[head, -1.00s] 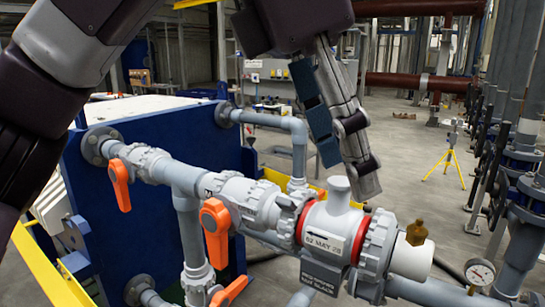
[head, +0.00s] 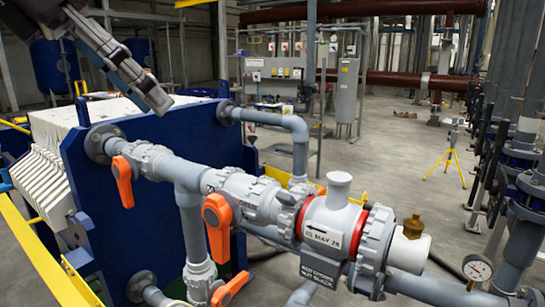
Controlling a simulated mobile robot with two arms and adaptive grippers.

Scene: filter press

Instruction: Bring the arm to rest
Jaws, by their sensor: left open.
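My left gripper (head: 148,90) shows in the upper left of the head view, its grey and dark fingers angled down and to the right. It is open, and I see nothing held in it. Its tips are above the top of the white plate stack and the blue press plate, apart from the piping. The rest of the left arm is mostly out of frame. My right gripper is not in view.
A blue press plate (head: 150,222) and white filter plates (head: 40,178) stand at left. Grey piping with orange valve handles (head: 217,226) crosses in front. A brass fitting (head: 413,228) and gauge (head: 477,268) are at right. Floor (head: 400,160) beyond is open around a yellow tripod (head: 446,160).

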